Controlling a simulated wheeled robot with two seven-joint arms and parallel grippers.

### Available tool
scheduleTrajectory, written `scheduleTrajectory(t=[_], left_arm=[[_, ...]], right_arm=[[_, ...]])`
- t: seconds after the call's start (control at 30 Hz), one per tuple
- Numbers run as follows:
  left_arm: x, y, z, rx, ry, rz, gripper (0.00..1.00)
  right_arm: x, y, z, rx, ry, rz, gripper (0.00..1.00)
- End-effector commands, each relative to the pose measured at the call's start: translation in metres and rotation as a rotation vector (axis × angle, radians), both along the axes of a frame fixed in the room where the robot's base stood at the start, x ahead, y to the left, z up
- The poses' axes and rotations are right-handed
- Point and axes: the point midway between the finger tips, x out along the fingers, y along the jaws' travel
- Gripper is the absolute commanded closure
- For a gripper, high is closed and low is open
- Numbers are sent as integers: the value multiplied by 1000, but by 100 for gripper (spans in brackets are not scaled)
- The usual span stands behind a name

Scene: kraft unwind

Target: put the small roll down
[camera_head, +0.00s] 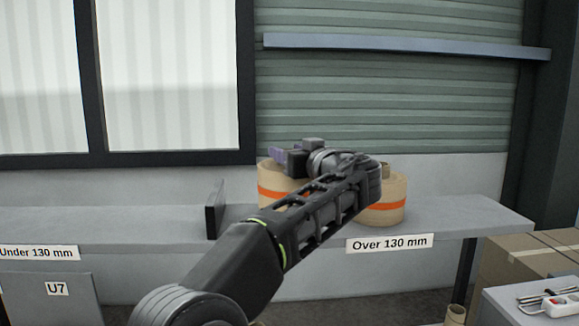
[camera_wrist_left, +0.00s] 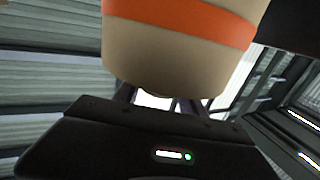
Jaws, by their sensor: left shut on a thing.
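A tan paper roll with an orange band (camera_head: 270,192) is at the shelf's right part, partly hidden behind my left arm. My left gripper (camera_head: 277,155) is at its upper rim, shut on it. In the left wrist view the held roll (camera_wrist_left: 175,50) fills the top, close beyond the gripper body, its orange band tilted. I cannot tell whether its bottom touches the shelf. A second tan roll with an orange band (camera_head: 395,207) stands to the right of my wrist, above the "Over 130 mm" label (camera_head: 389,243). My right gripper is not in view.
The grey shelf (camera_head: 130,240) is clear at left, above the "Under 130 mm" label (camera_head: 38,253). A dark upright divider (camera_head: 214,210) separates the sides. The shelf's right end (camera_head: 480,214) is bare. A cardboard box (camera_head: 515,258) stands at the lower right.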

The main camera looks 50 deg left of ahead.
Motion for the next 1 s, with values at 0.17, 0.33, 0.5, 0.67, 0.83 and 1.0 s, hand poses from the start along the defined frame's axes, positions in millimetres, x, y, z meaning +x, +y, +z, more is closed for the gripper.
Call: scheduleTrajectory(t=[0.17,0.33,0.5,0.67,0.83,1.0], left_arm=[[-1,0,-20,2,2,0,100],[-1,0,-30,3,-4,0,100],[-1,0,-30,3,-4,0,100],[-1,0,-33,3,-3,0,100],[0,0,-34,0,1,0,38],[0,0,-34,0,0,0,30]], right_arm=[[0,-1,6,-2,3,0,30],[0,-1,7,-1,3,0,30],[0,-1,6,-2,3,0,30],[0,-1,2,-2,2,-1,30],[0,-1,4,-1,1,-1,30],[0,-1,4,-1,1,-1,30]])
